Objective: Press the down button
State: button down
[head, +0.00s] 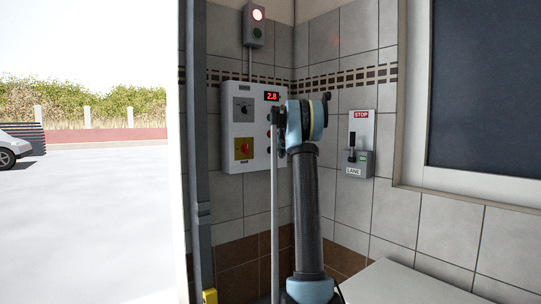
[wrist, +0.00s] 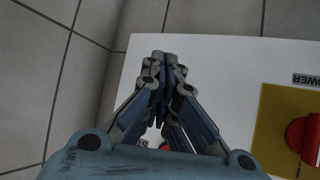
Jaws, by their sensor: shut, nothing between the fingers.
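The white control panel (head: 231,133) hangs on the tiled wall. It has a red display (head: 271,96) reading 2.8, a black knob (head: 243,109) and a red rotary switch (head: 244,149) on a yellow plate. A column of buttons at its right side is mostly hidden behind my arm in the head view; I cannot tell which one is down. In the wrist view my gripper (wrist: 163,60) is shut and empty, its tips over the white panel (wrist: 225,62). The red switch (wrist: 305,138) lies to its right. A bit of red shows between the fingers.
A lamp box (head: 254,25) with a lit red light is above the panel. A STOP lever box (head: 356,143) is on the wall to the right, beside a dark window (head: 486,90). A thin grey vertical bar (head: 274,220) stands before the panel. A pale ledge (head: 415,285) is at lower right.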

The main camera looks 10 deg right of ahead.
aim_at(271, 150)
jog(key=shift+w+a, duration=0.5)
jog(key=shift+w, duration=0.5)
jog(key=shift+w+a, duration=0.55)
jog(key=shift+w, duration=0.4)
jog(key=shift+w+a, duration=0.5)
jog(key=shift+w, duration=0.5)
jog(key=shift+w, duration=0.1)
jog(key=shift+w+a+r, duration=0.1)
jog(key=shift+w+a, duration=0.1)
jog(key=shift+w, duration=0.05)
